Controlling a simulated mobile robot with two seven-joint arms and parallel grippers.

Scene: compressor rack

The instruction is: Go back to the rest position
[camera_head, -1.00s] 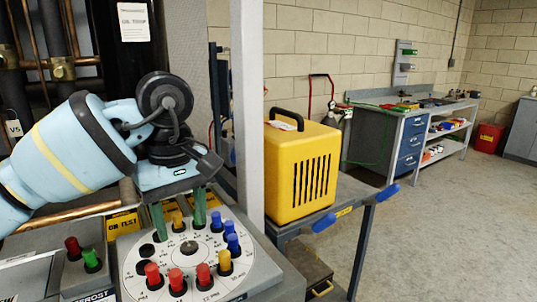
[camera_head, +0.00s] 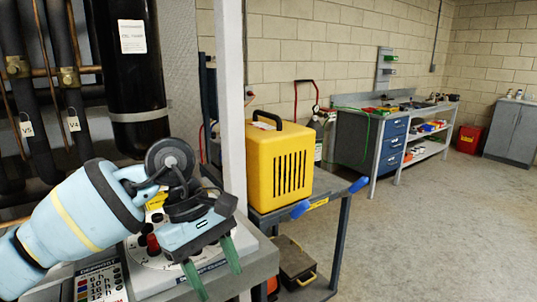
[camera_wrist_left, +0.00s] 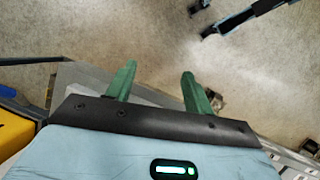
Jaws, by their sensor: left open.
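My left gripper (camera_head: 217,278) is at the lower middle of the head view, its two green fingers pointing down past the front edge of the dial panel (camera_head: 150,289). The fingers are apart with nothing between them. In the left wrist view the same gripper (camera_wrist_left: 158,75) is open and empty, with bare floor beyond the fingertips. My left arm covers most of the dial face and its pegs. My right gripper does not show.
A yellow slotted case (camera_head: 283,160) stands on a cart (camera_head: 325,200) to the right of the gripper. Dark pipes and a black cylinder (camera_head: 133,75) stand behind at left. A workbench (camera_head: 390,150) is at the back. Floor at right (camera_head: 430,230) is clear.

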